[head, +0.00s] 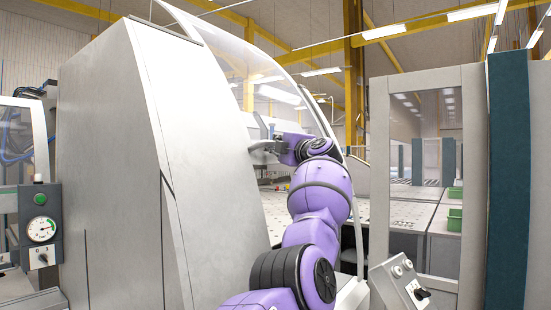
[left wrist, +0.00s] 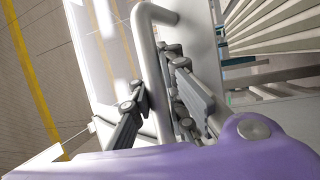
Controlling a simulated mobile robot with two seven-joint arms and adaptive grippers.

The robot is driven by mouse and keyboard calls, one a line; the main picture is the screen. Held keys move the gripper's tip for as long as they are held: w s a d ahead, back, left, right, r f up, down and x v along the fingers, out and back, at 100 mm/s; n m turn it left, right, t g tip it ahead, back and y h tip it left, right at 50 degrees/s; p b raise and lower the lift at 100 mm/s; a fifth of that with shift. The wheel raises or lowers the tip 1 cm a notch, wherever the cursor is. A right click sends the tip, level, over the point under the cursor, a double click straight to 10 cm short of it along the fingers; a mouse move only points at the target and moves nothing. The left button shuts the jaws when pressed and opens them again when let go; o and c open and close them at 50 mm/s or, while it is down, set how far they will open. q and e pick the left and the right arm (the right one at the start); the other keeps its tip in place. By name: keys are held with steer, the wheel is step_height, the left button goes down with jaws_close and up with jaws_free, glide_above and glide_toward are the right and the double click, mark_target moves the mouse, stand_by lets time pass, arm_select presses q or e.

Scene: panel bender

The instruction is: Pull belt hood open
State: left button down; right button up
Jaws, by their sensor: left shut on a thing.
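The belt hood (head: 262,68) is a clear curved panel with a pale frame, beside the tall grey machine housing in the head view. Its grey bar handle (head: 262,147) sits low on the hood's near side. My left gripper (head: 275,142) is at the handle, at the end of my purple arm. In the left wrist view the bent handle tube (left wrist: 147,65) runs between the dark fingers of the gripper (left wrist: 160,95), which is shut on it. The arm hides the hood's lower part. My right gripper is not in view.
The grey housing (head: 110,160) fills the left, with a gauge box (head: 41,228) beside it. A control box (head: 402,285) stands at lower right. A windowed guard panel (head: 425,130) and a dark post (head: 507,180) stand on the right. Perforated tables (head: 400,212) lie behind.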

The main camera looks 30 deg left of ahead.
arm_select(q)
steer(key=shift+s+d+r, duration=0.2)
steer(key=shift+d+r, duration=0.15)
steer(key=shift+r, duration=0.4)
steer(key=c, duration=2)
jaws_free()
steer(key=shift+s+d+r, duration=0.15)
steer(key=shift+c, duration=0.2)
steer(key=o, duration=0.3)
steer(key=shift+s+d+r, duration=0.2)
steer(key=shift+s+d, duration=0.15)
steer(key=shift+w+a+f, duration=0.2)
steer(key=shift+a+f, duration=0.1)
steer(key=shift+f, duration=0.15)
steer(key=v, duration=1.2)
steer(key=shift+f, duration=0.1)
